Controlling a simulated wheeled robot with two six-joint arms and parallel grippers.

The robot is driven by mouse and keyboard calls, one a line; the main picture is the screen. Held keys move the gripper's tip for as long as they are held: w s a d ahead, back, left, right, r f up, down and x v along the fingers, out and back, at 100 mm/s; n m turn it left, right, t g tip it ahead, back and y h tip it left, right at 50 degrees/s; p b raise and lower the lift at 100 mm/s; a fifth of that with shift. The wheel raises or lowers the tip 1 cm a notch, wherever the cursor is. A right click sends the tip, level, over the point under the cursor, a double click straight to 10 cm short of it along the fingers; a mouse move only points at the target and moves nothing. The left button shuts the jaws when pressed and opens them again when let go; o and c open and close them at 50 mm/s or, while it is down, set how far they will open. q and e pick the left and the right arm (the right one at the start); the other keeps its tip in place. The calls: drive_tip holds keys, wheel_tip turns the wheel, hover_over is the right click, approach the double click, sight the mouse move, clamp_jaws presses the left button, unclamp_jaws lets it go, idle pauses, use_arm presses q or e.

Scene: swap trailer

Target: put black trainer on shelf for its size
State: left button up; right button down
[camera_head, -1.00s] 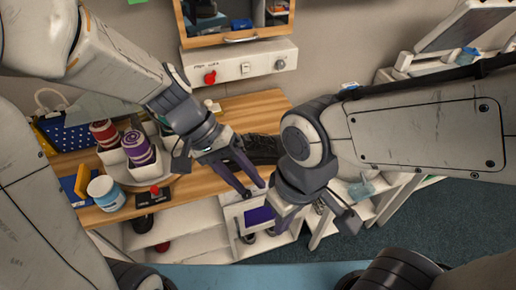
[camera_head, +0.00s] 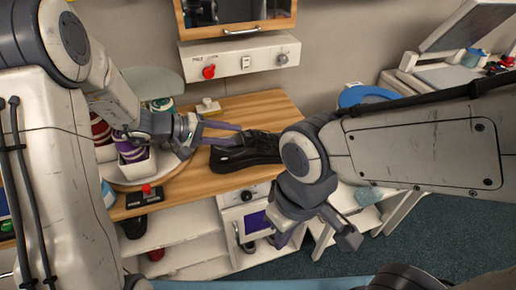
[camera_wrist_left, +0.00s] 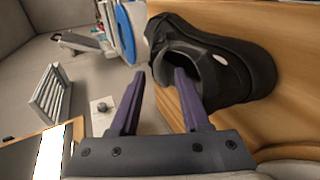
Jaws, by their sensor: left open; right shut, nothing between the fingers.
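The black trainer (camera_head: 250,152) lies on the wooden worktop at the middle of the head view. My left gripper (camera_head: 239,134) is open at the trainer's left end. In the left wrist view the trainer (camera_wrist_left: 250,68) shows its opening, with the right finger of my left gripper (camera_wrist_left: 162,75) overlapping its edge; I cannot tell whether they touch. My right gripper (camera_head: 281,239) is shut and empty, low in front of the worktop. White shelves (camera_head: 185,228) stand under the worktop. No size mark is readable on the trainer.
A round turntable (camera_head: 150,176) with cups of coloured spools stands left of the trainer. A control box with a red button (camera_head: 145,196) sits at the front edge. A white switch panel (camera_head: 240,62) is on the wall. A blue round object (camera_head: 365,95) is behind my right arm.

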sight(241, 134)
use_arm(q)
drive_tip(key=x, duration=0.4)
drive_tip(key=shift+f+p, duration=0.1)
drive_tip(key=shift+p, duration=0.25)
clamp_jaws()
idle(1.0)
